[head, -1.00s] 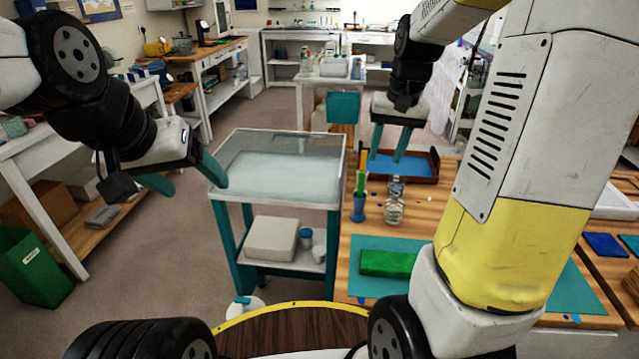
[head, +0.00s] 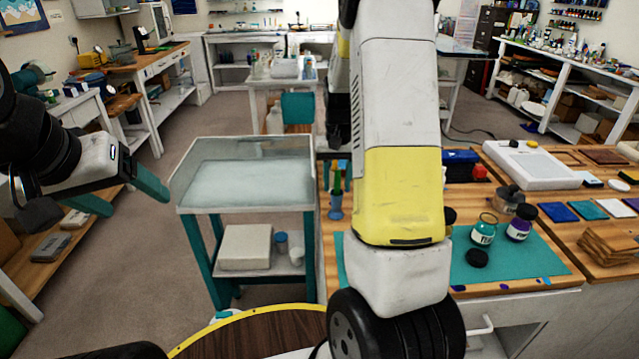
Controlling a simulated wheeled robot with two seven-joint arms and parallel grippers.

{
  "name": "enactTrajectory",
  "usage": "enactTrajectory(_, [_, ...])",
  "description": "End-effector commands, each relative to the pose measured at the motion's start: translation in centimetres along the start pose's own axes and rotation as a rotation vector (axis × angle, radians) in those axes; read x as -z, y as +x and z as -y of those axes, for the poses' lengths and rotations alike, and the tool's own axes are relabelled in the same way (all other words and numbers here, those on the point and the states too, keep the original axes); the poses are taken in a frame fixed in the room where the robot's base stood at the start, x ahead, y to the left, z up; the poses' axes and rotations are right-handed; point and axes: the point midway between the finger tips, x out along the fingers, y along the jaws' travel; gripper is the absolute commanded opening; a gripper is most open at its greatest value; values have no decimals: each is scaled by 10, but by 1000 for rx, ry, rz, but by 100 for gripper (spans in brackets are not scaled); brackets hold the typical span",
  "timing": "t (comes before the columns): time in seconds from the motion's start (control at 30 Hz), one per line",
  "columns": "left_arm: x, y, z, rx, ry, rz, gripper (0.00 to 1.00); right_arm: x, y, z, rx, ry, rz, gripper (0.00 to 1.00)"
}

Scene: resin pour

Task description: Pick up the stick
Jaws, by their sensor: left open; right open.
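A small blue cup (head: 336,206) stands near the left edge of the wooden workbench (head: 328,246). A slim green upright thing (head: 338,179), which may be the stick, rises from it. I cannot tell whether other sticks stand in it. My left gripper (head: 122,193) is open and empty at the left, in the air over the floor, well apart from the cup. My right arm runs up the middle of the view, just right of the cup. It hides my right gripper and part of the bench behind it.
A teal-legged cart (head: 250,203) with a clear-sided top stands left of the bench. On the teal mat (head: 520,262) are an open teal jar (head: 484,229), a purple-labelled jar (head: 520,222) and a black lid (head: 477,258). A white framed panel (head: 532,165) lies behind. Floor is clear left of the cart.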

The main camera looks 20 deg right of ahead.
Motion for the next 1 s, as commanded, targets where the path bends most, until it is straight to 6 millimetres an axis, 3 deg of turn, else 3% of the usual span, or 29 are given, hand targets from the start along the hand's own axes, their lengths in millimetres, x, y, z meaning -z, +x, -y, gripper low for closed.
enactTrajectory(0.27, [0, 0, 0, 0, 0, 0, 74, 0, 5, 0, 1, 1, -1, 41])
enactTrajectory(0.5, [0, 0, 0, 0, 0, 0, 74, 0, 4, 0, 1, 1, -1, 0])
enactTrajectory(0.83, [0, 0, 0, 0, 0, 0, 74, 0, 4, 0, 1, 1, -1, 0])
enactTrajectory(1.0, [0, 0, 0, 0, 0, 0, 74, 1, -13, 0, 2, 0, -5, 0])
